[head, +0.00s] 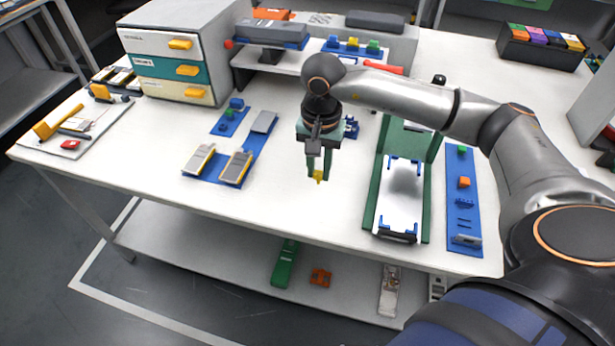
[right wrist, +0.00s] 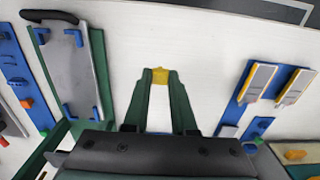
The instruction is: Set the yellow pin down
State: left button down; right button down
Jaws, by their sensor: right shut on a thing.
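The yellow pin (head: 318,176) is small and sits between the fingertips of my right gripper (head: 319,172), over the white table. The gripper points down and is shut on the pin. In the right wrist view the yellow pin (right wrist: 161,77) shows between the tips of the two green fingers of my right gripper (right wrist: 160,82). Bare white tabletop is below and around it. I cannot tell whether the pin touches the table. My left gripper is not in view.
To the left is a blue board (head: 258,142) with grey cells. To the right stand a green-sided fixture (head: 427,200) and a blue strip (head: 476,220) with small parts. The table's front edge (head: 330,248) is close. A drawer unit (head: 135,45) stands at the back left.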

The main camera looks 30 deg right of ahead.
jog(key=w+f, duration=0.4)
jog(key=f, duration=0.1)
jog(key=shift+w+a+f, duration=0.15)
jog(key=shift+f, duration=0.1)
jog(key=shift+f+p, duration=0.45)
jog(key=shift+f, duration=1.15)
jog(key=shift+f, duration=0.2)
jog(key=c, duration=0.7)
grip_release()
jog(key=shift+r, duration=0.1)
